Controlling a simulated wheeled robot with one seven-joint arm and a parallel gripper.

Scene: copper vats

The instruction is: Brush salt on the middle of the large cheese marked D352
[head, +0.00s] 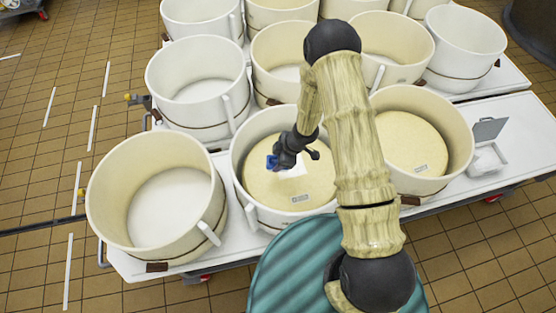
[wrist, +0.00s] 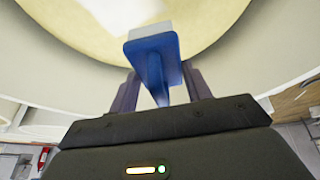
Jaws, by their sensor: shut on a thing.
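My gripper (head: 283,158) is shut on a blue brush (head: 271,162) inside the front middle vat. In the wrist view the brush (wrist: 153,48) sits between the fingers, its pale bristle end pointing toward the cheese. A large pale yellow cheese (head: 268,191) lies in this vat, with a small tag (head: 299,198) near its front edge. A white patch shows on the cheese by the gripper. I cannot tell whether the bristles touch it. A second large cheese (head: 405,142) with a tag (head: 420,168) lies in the vat to the right. Neither tag is legible.
A white box (head: 487,160) with its grey lid (head: 488,128) open stands at the right on the white table (head: 515,120). An empty-looking vat (head: 155,200) stands at left, and several more stand behind. Vat rims and upright handles surround my gripper closely.

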